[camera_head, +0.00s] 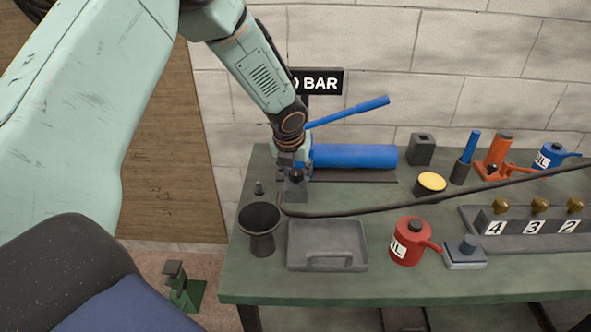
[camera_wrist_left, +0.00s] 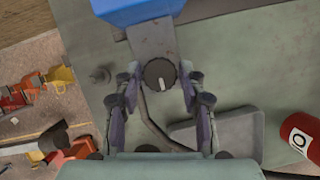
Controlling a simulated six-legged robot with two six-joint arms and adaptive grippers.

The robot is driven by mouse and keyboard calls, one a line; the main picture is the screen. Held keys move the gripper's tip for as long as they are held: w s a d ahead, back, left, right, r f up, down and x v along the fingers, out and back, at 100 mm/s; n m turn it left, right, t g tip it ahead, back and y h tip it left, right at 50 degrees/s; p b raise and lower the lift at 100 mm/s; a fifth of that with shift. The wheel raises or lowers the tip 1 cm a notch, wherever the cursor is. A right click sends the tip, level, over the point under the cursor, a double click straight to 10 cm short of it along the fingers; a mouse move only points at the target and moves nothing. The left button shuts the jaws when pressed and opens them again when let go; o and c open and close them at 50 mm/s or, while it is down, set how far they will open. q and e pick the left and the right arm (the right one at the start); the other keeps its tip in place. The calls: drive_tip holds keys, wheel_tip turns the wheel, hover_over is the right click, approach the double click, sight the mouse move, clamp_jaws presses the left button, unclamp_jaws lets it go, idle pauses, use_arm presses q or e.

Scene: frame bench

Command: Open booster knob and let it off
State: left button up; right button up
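The booster is a blue cylinder (camera_head: 355,156) with a blue lever (camera_head: 345,112), lying at the back left of the green bench. Its grey end block (camera_wrist_left: 153,40) carries a round black knob (camera_wrist_left: 159,74) with a pale pointer mark, seen from above in the left wrist view. The knob (camera_head: 297,174) also shows small in the head view. My left gripper (camera_wrist_left: 160,88) is open, its two fingers apart on either side of the knob, with visible gaps between. I cannot tell how far above the knob the fingertips are. My right gripper is not in view.
A dark hose (camera_head: 400,210) runs across the bench (camera_head: 330,290) from near the knob. A grey tray (camera_head: 327,262), dark cup (camera_head: 261,240) and red oil can (camera_head: 409,245) stand in front. A small peg (camera_head: 259,188) stands left of the block. A brick wall (camera_head: 400,60) stands behind.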

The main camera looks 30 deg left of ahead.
use_arm(q)
drive_tip(key=c, duration=0.7)
drive_tip(key=shift+n, duration=0.3)
drive_tip(key=n, duration=0.1)
drive_tip(key=n+y+p, duration=0.1)
drive_tip(key=n, duration=0.1)
drive_tip(key=shift+d+r+g, duration=0.15)
drive_tip(key=shift+g, duration=0.15)
drive_tip(key=n+p, duration=0.1)
drive_tip(key=n+g+y+p, duration=0.1)
drive_tip(key=n, duration=0.1)
drive_tip(key=shift+w+r+n, duration=0.1)
drive_tip(key=shift+w+n, duration=0.05)
drive_tip(key=shift+n, duration=0.15)
drive_tip(key=n+p, duration=0.2)
drive_tip(key=shift+w+d+n+g+y, duration=0.1)
drive_tip(key=shift+n+g+y, duration=0.2)
drive_tip(key=shift+g+y, duration=0.1)
drive_tip(key=n+g, duration=0.1)
drive_tip(key=n, duration=0.1)
drive_tip(key=shift+w+n, duration=0.1)
drive_tip(key=shift+n, duration=0.2)
drive_tip(key=shift+n+g, duration=0.6)
drive_tip(key=shift+n, duration=0.7)
